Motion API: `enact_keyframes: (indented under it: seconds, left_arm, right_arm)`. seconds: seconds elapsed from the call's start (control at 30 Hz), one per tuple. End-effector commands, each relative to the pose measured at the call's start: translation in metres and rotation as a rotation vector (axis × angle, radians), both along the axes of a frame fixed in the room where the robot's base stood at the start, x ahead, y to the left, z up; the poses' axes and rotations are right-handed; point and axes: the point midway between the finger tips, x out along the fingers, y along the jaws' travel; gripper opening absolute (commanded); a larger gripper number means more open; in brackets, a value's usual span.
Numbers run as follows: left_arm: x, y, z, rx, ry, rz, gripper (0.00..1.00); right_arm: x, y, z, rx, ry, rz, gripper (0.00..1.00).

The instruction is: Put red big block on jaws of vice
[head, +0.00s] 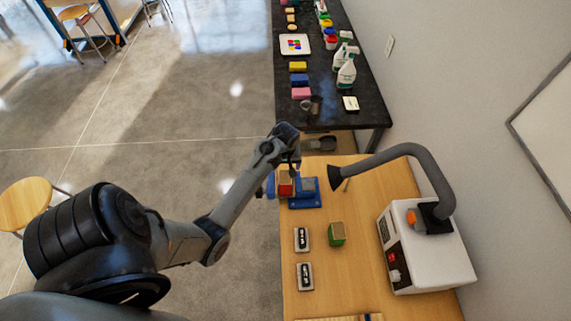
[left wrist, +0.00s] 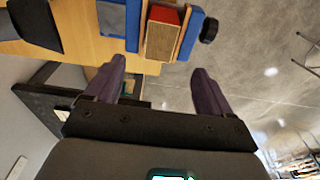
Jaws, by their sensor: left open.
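The red big block (head: 286,187), red with bare wooden sides, sits at the blue vice (head: 308,200) near the left edge of the wooden table. In the left wrist view the block (left wrist: 162,38) stands between two blue jaws of the vice (left wrist: 190,37), with a black knob on one side. Whether it touches both jaws I cannot tell. My left gripper (head: 293,168) is above and just behind the block in the head view. In the left wrist view its fingers (left wrist: 156,82) are apart and empty, with the block beyond their tips. My right gripper is not in view.
A green-topped block (head: 337,234) and two dark-faced items (head: 302,239) lie nearer on the table. A white machine with a curved grey hose (head: 425,250) stands at the right. A black table (head: 330,105) with blocks and bottles is behind.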

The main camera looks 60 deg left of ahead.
Motion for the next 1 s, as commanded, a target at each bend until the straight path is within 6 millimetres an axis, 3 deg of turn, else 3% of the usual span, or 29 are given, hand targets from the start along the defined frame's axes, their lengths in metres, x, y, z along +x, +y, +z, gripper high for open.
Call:
enact_keyframes:
  seconds: [0.17,0.27,0.37,0.6,0.7,0.83,1.0]
  left_arm:
    - [-0.009,-0.013,0.011,0.037,0.002,-0.085,0.83]
    - [-0.021,-0.038,0.016,0.089,0.004,-0.237,0.83]
    - [-0.041,-0.080,0.021,0.142,0.000,-0.457,0.83]
    - [-0.107,-0.206,0.050,0.163,-0.067,-0.985,0.83]
    - [-0.131,-0.245,0.066,0.146,-0.108,-1.132,0.83]
    - [-0.151,-0.273,0.082,0.128,-0.150,-1.239,0.83]
    - [-0.158,-0.283,0.088,0.121,-0.166,-1.278,0.83]
  right_arm:
    - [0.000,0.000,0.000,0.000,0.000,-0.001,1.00]
    - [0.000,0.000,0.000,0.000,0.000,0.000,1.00]
    - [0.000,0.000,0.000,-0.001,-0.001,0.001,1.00]
    - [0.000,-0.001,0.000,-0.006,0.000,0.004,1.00]
    - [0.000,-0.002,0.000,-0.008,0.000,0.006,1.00]
    - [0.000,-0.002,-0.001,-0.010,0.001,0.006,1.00]
    - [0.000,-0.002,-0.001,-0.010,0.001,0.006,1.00]
